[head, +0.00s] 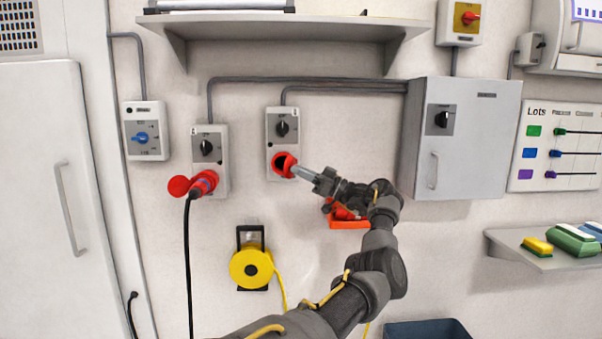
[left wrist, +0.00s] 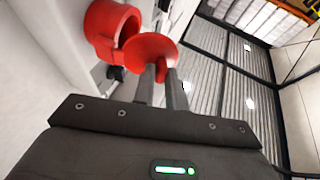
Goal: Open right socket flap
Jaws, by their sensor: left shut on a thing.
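The right socket box (head: 283,128) is a grey wall unit with a black rotary switch above a red round socket (head: 279,162). The socket's dark opening shows, and its red flap (head: 291,168) stands swung out to the right. My left gripper (head: 298,172) reaches it from the right and is shut on the flap's edge. In the left wrist view the flap (left wrist: 148,50) is a red disc at the fingertips, tilted away from the socket ring (left wrist: 108,28). The fingers hide part of the flap. My right gripper is not in view.
The left socket box (head: 209,150) holds a red plug (head: 204,184) with a hanging black cable (head: 189,270). A yellow cable reel (head: 251,268) hangs below. A grey cabinet (head: 455,140) is to the right, and a shelf (head: 285,27) is above.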

